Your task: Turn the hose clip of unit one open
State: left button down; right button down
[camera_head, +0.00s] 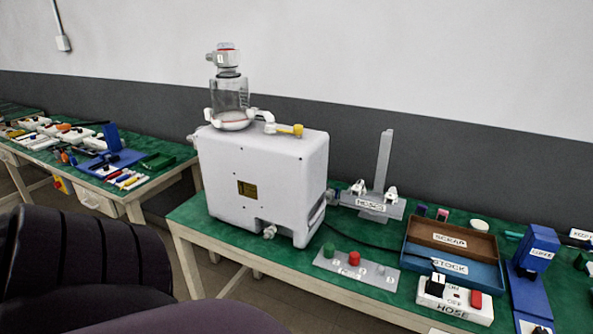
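A white pump unit (262,180) stands on the green-topped bench. A clear canister (230,95) sits upright on its top, with a red and white cap (223,58) that seems to bear a "1". A yellow-tipped fitting (290,130) lies on the unit's top, right of the canister. I cannot tell whether it is the hose clip or how it is turned. A small grey fitting (269,231) shows low on the unit's front. Neither of my grippers shows in the head view.
On the bench are a plate with green and red buttons (352,273), a "STOCK" tray (455,269), a "SCRAP" tray (452,240) and a "HOSE" box (455,303). A grey stand (384,160) rises behind. Another cluttered bench (110,193) is at left.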

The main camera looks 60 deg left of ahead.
aim_at(298, 128)
jog(key=u, duration=2)
